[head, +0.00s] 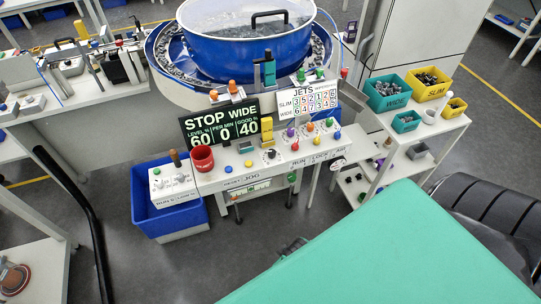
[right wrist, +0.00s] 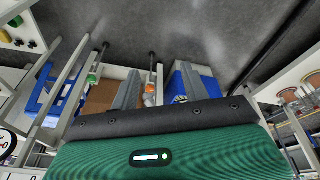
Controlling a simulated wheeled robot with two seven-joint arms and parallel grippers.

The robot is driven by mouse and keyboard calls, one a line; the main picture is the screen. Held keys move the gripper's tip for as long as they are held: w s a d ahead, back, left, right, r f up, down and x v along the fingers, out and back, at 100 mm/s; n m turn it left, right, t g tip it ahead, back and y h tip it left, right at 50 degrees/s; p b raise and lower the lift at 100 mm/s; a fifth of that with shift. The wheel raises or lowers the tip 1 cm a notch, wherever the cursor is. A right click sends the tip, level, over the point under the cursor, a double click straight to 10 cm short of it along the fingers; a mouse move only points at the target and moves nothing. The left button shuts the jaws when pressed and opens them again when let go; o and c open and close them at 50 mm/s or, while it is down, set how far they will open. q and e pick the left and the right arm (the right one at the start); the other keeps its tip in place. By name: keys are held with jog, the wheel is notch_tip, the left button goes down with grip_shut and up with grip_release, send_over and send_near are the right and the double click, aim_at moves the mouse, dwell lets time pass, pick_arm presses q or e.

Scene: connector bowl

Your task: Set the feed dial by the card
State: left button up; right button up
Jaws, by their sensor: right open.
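In the head view a white console (head: 236,178) carries a black display (head: 220,122) reading STOP WIDE, with 60, 0 and 40 below. To its right stands a white JETS card (head: 308,98) with SLIM and WIDE rows of coloured digits, too small to read surely. A dark round dial (head: 270,154) sits on the console top, left of a purple knob (head: 291,132) and an orange knob (head: 310,127). I cannot tell which one is the feed dial. My right gripper (right wrist: 160,85) shows in the right wrist view as two grey fingers, apart. My left gripper is not in view.
A blue bowl (head: 245,50) stands behind the console. A red mug (head: 202,158) and a white switch box (head: 172,184) are at its left, above a blue bin (head: 155,218). A shelf on the right holds a green WIDE bin (head: 388,101) and a yellow SLIM bin (head: 436,93).

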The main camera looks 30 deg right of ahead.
jog(key=w+a+r+n+t, duration=0.15)
jog(key=w+r+t, duration=0.25)
jog(key=w+r, duration=0.55)
jog(key=w+a+r+n+t+y, duration=0.1)
jog(key=w+r+n+t, duration=0.3)
jog(key=r, duration=1)
jog(key=w+a+r+n+t, duration=0.15)
jog(key=w+r+t, duration=0.35)
jog(key=w+r, duration=0.55)
jog(key=a+r+n+g+y, duration=0.3)
jog(key=a+r+n+y, duration=0.2)
jog(key=a+n+y, duration=0.45)
jog(key=a+r+n+g+y, duration=0.35)
jog(key=r+n+y, duration=0.3)
jog(key=n, duration=0.55)
jog(key=n+g+h, duration=0.8)
jog(key=g+h, duration=0.2)
jog(key=h, duration=0.7)
send_near(272, 151)
jog(key=f+p, duration=0.2)
jog(key=f, duration=0.1)
jog(key=f+p, duration=0.2)
jog(key=f, duration=0.2)
jog(key=shift+s+a+f, duration=0.1)
jog(key=shift+s+f, duration=0.15)
jog(key=shift+f, duration=0.55)
